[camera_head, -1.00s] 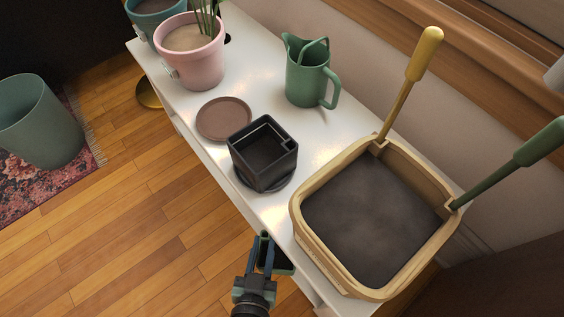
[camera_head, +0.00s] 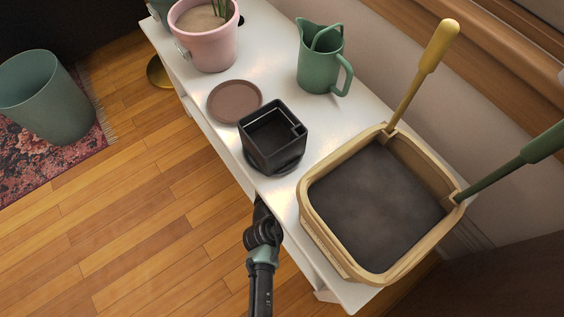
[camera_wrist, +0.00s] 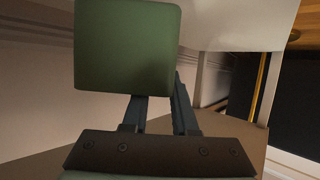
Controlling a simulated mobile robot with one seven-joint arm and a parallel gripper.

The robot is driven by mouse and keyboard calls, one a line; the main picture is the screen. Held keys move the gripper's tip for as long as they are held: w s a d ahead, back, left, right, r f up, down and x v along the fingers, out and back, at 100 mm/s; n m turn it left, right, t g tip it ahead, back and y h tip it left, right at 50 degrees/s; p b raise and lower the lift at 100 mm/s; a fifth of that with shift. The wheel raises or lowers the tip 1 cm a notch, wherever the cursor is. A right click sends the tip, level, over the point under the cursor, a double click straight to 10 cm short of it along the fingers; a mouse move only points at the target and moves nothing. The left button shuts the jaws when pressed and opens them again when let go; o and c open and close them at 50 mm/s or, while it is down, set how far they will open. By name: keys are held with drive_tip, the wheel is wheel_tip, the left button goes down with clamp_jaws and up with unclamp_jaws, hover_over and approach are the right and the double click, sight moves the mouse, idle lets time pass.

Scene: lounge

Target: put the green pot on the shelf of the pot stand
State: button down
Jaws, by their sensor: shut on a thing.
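The green pot (camera_wrist: 127,45) shows in the wrist view as a plain, square-sided green block at the fingertips. My gripper (camera_wrist: 155,98) is shut on it. In the head view my gripper (camera_head: 262,228) is at the front edge of the white pot stand (camera_head: 318,152), low beside it. The pot is hidden there, apparently below the stand's top. In the wrist view a pale panel lies above and right of the pot, with a brown surface below. I cannot tell whether the pot touches the shelf.
On the top stand a black square pot (camera_head: 272,140), a brown saucer (camera_head: 234,101), a green jug (camera_head: 320,62), a pink pot (camera_head: 206,42) and a soil-filled wooden tray (camera_head: 318,222) with two upright tools. A teal bin (camera_head: 45,100) stands on the rug. The wooden floor in front is clear.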

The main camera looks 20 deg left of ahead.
drive_tip(key=shift+f+b, duration=1.55)
drive_tip(key=shift+f, duration=0.2)
drive_tip(key=shift+f, duration=0.2)
drive_tip(key=c, duration=0.7)
unclamp_jaws()
drive_tip(key=shift+r, duration=0.25)
drive_tip(key=p+v, duration=0.3)
drive_tip(key=v, duration=0.9)
drive_tip(key=shift+f, duration=0.1)
